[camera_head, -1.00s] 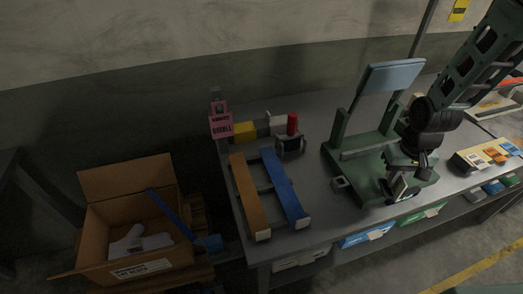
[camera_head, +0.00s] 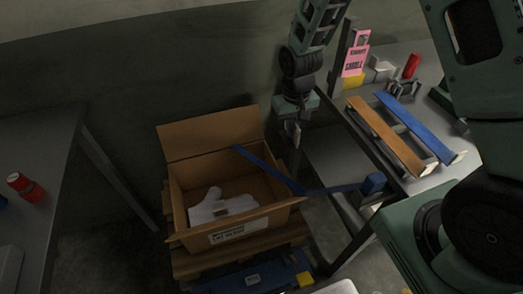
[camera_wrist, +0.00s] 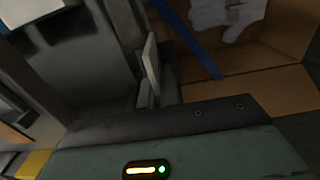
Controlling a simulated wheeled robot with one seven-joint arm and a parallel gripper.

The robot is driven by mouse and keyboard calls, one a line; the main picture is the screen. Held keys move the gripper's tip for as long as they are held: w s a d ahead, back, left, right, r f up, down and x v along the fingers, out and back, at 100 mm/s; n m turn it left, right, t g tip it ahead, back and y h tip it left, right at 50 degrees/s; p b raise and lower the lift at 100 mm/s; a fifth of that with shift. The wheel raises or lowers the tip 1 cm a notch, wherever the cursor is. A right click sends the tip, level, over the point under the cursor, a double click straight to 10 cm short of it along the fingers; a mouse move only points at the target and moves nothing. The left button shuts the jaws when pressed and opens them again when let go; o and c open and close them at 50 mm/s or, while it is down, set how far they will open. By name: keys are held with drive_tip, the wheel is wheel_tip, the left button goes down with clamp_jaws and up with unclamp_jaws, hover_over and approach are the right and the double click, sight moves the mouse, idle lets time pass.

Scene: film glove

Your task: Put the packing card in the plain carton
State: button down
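An open brown carton (camera_head: 184,205) stands low on the floor side, flaps folded out, with a pale label on its front. A whitish glove (camera_head: 222,207) lies inside; it also shows at the top of the wrist view (camera_wrist: 232,12). My gripper (camera_head: 292,138) is above and just right of the carton's back right corner, outside the opening. In the wrist view, a thin pale piece, apparently the packing card (camera_wrist: 152,62), stands edge-on between the dark fingers, which look closed on it. Its face and any print are hidden.
A blue strap (camera_head: 267,168) crosses the carton's right side toward the bench. The grey bench (camera_head: 430,180) at right carries an orange-brown bar, a blue bar and a pink sign (camera_head: 355,61). Another table (camera_head: 55,150) with a red can stands left. The carton rests on a pallet.

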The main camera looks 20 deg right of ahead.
drive_tip(key=w+a+f+b, duration=0.2)
drive_tip(key=a+f+b, duration=0.1)
drive_tip(key=a, duration=0.3)
drive_tip(key=shift+a+f, duration=0.2)
drive_tip(key=shift+f, duration=0.7)
drive_tip(key=shift+f+b, duration=1.4)
drive_tip(key=shift+f, duration=1.1)
wheel_tip(320, 180, down, 15)
drive_tip(key=b, duration=0.9)
drive_tip(key=c, duration=1.6)
unclamp_jaws()
drive_tip(key=shift+o, duration=0.2)
drive_tip(key=shift+r, duration=0.15)
